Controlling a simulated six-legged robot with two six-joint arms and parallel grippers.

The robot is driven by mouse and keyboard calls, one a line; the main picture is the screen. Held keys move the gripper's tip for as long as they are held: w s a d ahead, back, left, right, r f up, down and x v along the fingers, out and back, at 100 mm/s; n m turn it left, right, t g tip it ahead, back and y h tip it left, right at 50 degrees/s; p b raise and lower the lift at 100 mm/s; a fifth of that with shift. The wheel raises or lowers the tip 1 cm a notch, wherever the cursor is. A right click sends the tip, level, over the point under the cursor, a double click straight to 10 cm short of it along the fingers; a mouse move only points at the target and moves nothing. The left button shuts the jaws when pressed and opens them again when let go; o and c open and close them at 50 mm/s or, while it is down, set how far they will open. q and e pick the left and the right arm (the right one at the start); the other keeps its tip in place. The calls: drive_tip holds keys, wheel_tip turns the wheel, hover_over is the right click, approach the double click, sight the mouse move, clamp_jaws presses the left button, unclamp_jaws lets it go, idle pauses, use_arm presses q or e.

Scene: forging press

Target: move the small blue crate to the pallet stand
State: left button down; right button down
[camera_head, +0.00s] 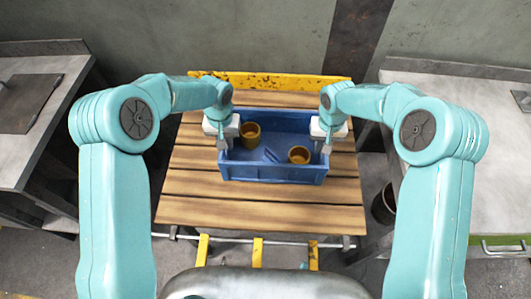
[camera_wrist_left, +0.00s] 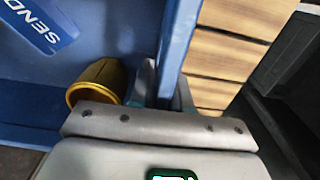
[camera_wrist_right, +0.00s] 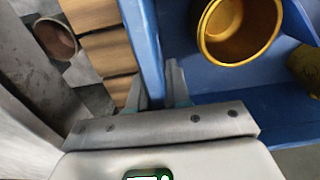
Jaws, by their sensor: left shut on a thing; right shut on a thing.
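The small blue crate (camera_head: 272,172) is on or just above the wooden slats of the pallet stand (camera_head: 260,213); I cannot tell if it touches them. It holds two yellow-brown cups, one at the left (camera_head: 250,134) and one at the right (camera_head: 299,155). My left gripper (camera_head: 225,142) is shut on the crate's left wall, which shows between its fingers in the left wrist view (camera_wrist_left: 178,45). My right gripper (camera_head: 324,145) is shut on the right wall, also seen in the right wrist view (camera_wrist_right: 146,45).
A yellow board (camera_head: 275,82) stands along the stand's back edge. A grey table (camera_head: 35,105) is at the left and a grey bench (camera_head: 455,160) at the right. A dark round bin (camera_head: 384,205) stands between stand and bench. Bare slats lie in front of the crate.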

use_arm(q)
drive_tip(key=shift+a, duration=0.2)
use_arm(e)
drive_tip(key=shift+w+a, duration=0.1)
drive_tip(key=shift+a, duration=0.1)
use_arm(q)
drive_tip(key=shift+f, duration=0.15)
use_arm(e)
drive_tip(key=shift+f, duration=0.15)
